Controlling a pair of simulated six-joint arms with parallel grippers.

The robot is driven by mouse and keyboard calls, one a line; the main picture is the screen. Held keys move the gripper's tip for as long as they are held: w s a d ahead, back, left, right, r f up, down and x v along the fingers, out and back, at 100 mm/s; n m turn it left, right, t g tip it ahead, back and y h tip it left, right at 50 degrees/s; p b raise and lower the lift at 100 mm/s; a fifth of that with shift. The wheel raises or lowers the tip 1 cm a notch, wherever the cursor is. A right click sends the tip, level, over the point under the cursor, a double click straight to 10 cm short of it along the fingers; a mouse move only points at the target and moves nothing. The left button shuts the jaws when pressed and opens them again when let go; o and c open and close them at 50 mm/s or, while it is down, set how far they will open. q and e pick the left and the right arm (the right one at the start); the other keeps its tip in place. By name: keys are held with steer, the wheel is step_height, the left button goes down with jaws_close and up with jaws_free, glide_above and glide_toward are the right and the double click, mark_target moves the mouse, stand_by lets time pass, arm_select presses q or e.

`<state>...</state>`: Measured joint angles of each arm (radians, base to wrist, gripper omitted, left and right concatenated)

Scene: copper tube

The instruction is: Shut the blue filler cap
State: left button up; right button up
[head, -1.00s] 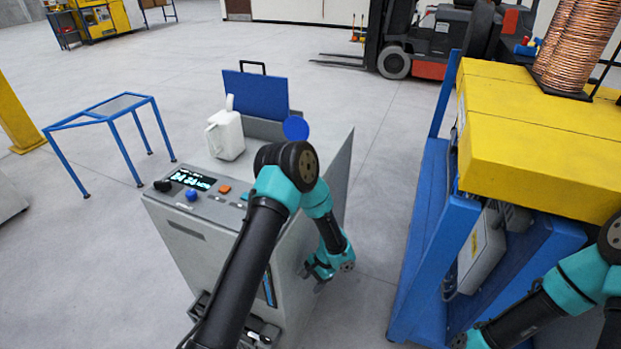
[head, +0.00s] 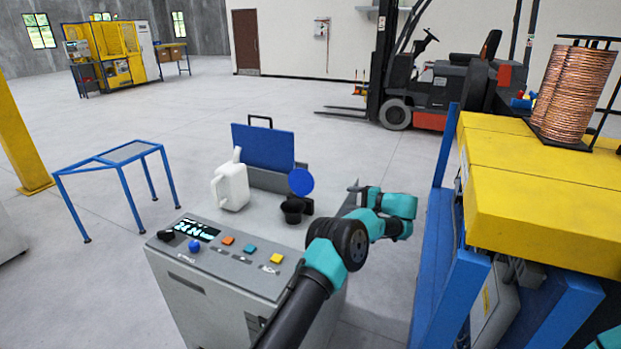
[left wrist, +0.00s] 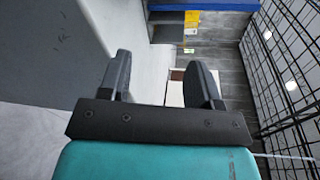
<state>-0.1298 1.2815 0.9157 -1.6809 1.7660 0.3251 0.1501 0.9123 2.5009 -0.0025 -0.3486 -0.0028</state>
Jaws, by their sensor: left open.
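The blue filler cap (head: 300,181) stands open, raised above the black filler neck (head: 293,211) on top of the grey machine (head: 262,222). My left gripper (head: 354,187) is to the right of the cap, near the machine's right edge and apart from the cap. In the left wrist view my left gripper (left wrist: 163,78) is open with nothing between its two fingers. The cap does not show in that view. My right gripper is out of view.
A white jug (head: 232,187) stands left of the filler neck, before a blue panel (head: 262,147). Buttons line the machine's front. A yellow-topped blue stand (head: 540,190) is on the right. A blue-framed table (head: 110,158) is on the left.

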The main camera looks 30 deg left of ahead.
mark_target(309, 177)
arm_select(q)
steer(key=r, duration=0.1)
steer(key=r+n+y, duration=0.1)
steer(key=r, duration=0.1)
steer(key=r+n+g, duration=0.1)
steer(key=r, duration=0.1)
steer(key=shift+s+d+r+y, duration=0.2)
steer(key=shift+d+y, duration=0.1)
steer(key=shift+a, duration=0.1)
steer(key=a, duration=1.7)
steer(key=shift+s+a, duration=0.15)
steer(key=shift+s, duration=0.2)
jaws_close()
